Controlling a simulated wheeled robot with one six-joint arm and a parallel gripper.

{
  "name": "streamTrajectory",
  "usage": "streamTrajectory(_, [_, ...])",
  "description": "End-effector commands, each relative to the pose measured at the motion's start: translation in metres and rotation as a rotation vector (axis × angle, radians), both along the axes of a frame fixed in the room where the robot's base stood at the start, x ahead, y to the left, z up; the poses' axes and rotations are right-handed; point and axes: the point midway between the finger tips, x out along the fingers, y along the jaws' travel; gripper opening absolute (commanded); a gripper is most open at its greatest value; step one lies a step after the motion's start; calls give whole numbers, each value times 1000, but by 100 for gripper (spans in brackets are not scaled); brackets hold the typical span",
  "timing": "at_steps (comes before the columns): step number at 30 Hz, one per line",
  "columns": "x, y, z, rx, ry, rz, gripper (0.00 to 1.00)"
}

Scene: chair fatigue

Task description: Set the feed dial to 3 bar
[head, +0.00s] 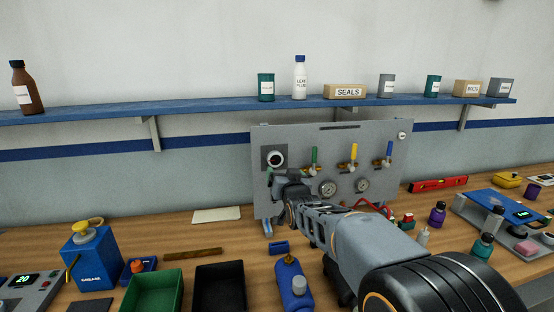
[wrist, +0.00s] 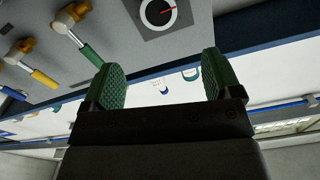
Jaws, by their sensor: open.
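The feed dial (head: 275,158) is a round knob on a dark square plate at the upper left of the grey panel (head: 330,139). My gripper (head: 272,184) is just below the dial in the head view, partly hidden by my wrist. In the wrist view my gripper (wrist: 162,78) is open, its green pads wide apart with nothing between them, apart from the dial.
Valves with green (head: 314,155), yellow (head: 354,151) and blue (head: 389,150) handles sit right of the dial. Pressure gauges (head: 328,188) sit below them. A blue shelf (head: 200,110) runs above the panel. Bins and a blue bottle (head: 293,286) stand on the bench in front.

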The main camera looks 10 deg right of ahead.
Motion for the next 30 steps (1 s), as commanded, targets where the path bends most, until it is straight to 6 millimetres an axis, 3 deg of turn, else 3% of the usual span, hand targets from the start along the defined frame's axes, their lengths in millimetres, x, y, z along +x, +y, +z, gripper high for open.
streamTrajectory(9, [62,-1,2,0,5,-2,84])
streamTrajectory(15, [91,-1,1,0,4,-2,84])
streamTrajectory(22, [111,-1,0,0,3,-1,84])
streamTrajectory(30, [115,-1,0,0,2,-2,84])
